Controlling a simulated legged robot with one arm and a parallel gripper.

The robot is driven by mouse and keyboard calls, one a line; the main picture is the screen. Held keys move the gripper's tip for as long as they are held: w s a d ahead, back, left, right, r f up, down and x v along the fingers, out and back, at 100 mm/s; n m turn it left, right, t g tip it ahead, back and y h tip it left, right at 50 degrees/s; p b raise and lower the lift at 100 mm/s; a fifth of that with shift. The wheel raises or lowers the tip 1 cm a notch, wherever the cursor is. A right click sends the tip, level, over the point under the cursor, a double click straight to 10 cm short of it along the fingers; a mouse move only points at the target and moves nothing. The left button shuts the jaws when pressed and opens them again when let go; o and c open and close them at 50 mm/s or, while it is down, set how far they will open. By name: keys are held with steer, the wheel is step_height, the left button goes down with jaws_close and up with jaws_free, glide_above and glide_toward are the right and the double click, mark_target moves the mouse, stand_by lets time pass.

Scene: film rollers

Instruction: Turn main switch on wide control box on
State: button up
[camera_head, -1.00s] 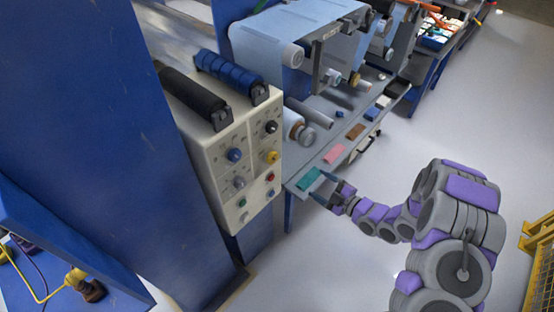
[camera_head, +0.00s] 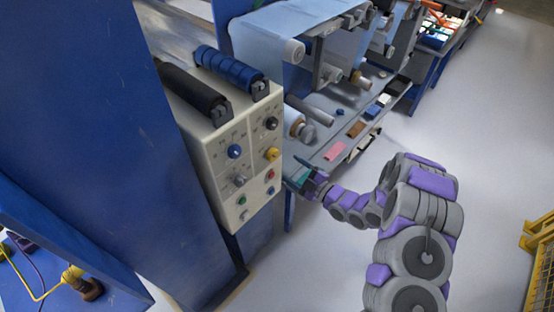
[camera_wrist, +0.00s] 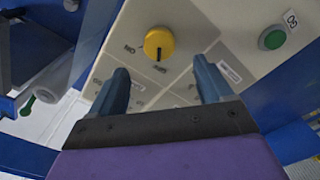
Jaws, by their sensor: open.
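The wide control box (camera_head: 232,165) is a beige panel with several knobs and buttons, and its front faces my arm. A yellow knob (camera_head: 272,154) sits on its right side. In the wrist view the yellow knob (camera_wrist: 158,43) is round, with a dark mark on its face and small printed labels around it. My gripper (camera_head: 293,177) is just right of the box. In the wrist view its two blue fingers (camera_wrist: 160,72) are apart and empty, with the knob beyond and between their tips. I cannot read which control is marked main switch.
A green button (camera_wrist: 272,38) lies to the right in the wrist view. Black and blue rollers (camera_head: 230,70) top the box. A bench (camera_head: 325,145) with film rollers and coloured blocks stands behind my gripper. Open floor (camera_head: 480,130) is to the right, with a yellow rack (camera_head: 540,255) at the edge.

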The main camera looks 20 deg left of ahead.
mark_target(275, 157)
steer(key=b+x, duration=0.1)
steer(key=x, duration=0.7)
steer(key=shift+w+a, duration=0.1)
steer(key=c, duration=1.1)
